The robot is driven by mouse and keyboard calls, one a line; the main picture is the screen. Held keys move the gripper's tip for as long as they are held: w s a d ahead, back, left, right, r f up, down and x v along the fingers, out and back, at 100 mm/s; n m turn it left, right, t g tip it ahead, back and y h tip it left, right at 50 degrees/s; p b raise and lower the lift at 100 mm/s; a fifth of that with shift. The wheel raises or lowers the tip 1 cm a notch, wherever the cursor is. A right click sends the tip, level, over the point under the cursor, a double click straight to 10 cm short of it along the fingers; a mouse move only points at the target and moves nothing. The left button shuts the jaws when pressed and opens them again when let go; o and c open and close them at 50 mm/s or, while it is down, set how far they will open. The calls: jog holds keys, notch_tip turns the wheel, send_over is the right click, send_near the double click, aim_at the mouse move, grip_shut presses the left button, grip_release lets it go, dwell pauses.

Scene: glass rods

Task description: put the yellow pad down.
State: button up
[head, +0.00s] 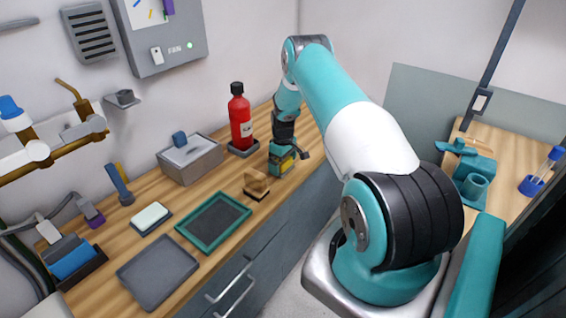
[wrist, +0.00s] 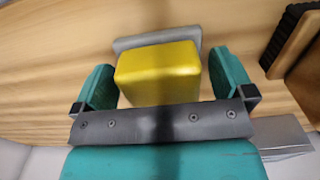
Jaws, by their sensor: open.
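The yellow pad (wrist: 158,75) is a rounded block with a grey plate (wrist: 155,40) showing along its far side. In the wrist view it lies between the two teal fingers of my gripper (wrist: 160,84), with gaps on both sides. My gripper is open around the pad and not clamped on it. The head view shows my gripper (head: 284,155) low over the wooden counter, with the yellow pad (head: 284,166) at its jaws. The pad appears to be at the counter top, but its underside is hidden.
A wooden block (head: 256,184) with a dark part sits close by on the counter (head: 150,190). A red bottle (head: 240,118) stands behind my gripper. A grey lidded box (head: 190,160), a green-rimmed tray (head: 213,221) and a grey tray (head: 157,271) lie to the left.

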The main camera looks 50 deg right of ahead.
notch_tip(320, 180, up, 12)
jog(key=b, duration=0.3)
jog(key=w+a+r+n, duration=0.1)
jog(key=a+r, duration=0.4)
jog(key=a, duration=0.4)
jog(key=a+r+n, duration=0.1)
jog(key=a+r, duration=0.5)
jog(key=a, duration=0.2)
jog(key=s+a+r+n+t+y, duration=0.1)
jog(key=s+a+r, duration=0.2)
jog(key=a, duration=0.4)
jog(key=s+a+r+n+y, duration=0.1)
jog(key=s+a+r, duration=0.25)
jog(key=a, duration=0.45)
jog(key=s+a+r+n+y, duration=0.1)
jog(key=s+a+r, duration=0.1)
jog(key=s+a, duration=0.5)
jog(key=s+a+r+n+g+y, duration=0.1)
jog(key=s+a, duration=0.6)
jog(key=s, duration=0.7)
jog(key=shift+s+r, duration=0.4)
jog(key=shift+r, duration=0.3)
